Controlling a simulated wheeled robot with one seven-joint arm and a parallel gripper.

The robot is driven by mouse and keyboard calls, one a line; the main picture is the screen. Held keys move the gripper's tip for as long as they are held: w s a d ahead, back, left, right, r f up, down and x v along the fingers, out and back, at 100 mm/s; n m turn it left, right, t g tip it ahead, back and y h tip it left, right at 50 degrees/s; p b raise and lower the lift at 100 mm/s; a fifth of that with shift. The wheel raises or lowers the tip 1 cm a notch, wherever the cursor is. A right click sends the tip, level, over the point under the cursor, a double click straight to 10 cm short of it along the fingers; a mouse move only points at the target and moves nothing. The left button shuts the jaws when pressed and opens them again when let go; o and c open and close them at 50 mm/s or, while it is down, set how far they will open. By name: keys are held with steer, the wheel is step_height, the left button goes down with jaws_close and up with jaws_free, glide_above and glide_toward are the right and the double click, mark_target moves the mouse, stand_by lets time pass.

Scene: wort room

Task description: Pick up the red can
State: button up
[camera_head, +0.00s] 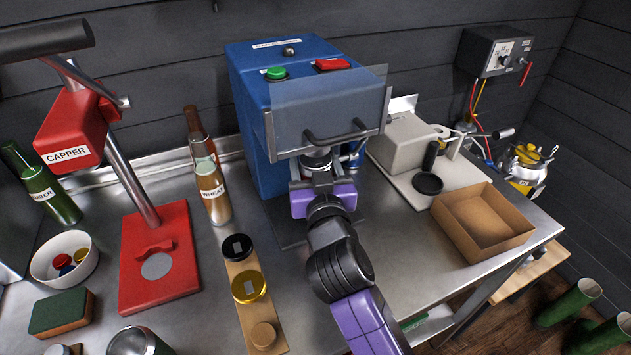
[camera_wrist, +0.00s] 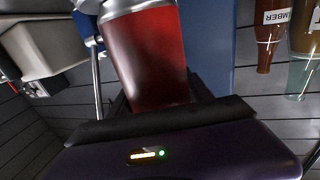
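The red can (camera_wrist: 147,55) with a silver end fills the upper middle of the wrist view, slightly tilted in the picture. The dark fingers of my gripper (camera_wrist: 160,104) lie on either side of it. I cannot tell whether they press on the can or stand just clear of it. In the head view my gripper (camera_head: 318,183) reaches in front of the blue can seamer (camera_head: 256,130), below its clear shield (camera_head: 325,105). The can's red body is hidden there behind the shield handle and my gripper.
A red capper (camera_head: 160,255), a wheat bottle (camera_head: 211,190) and a wooden strip with lids (camera_head: 247,315) stand left of my arm. An open cardboard box (camera_head: 470,250) and a grey machine (camera_head: 405,140) stand right. Some steel bench top is bare between them.

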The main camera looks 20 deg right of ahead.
jaws_close()
steer(key=shift+r, duration=0.15)
steer(key=shift+r, duration=0.75)
steer(key=b+v, duration=0.3)
steer(key=v, duration=1.5)
steer(key=shift+b, duration=0.4)
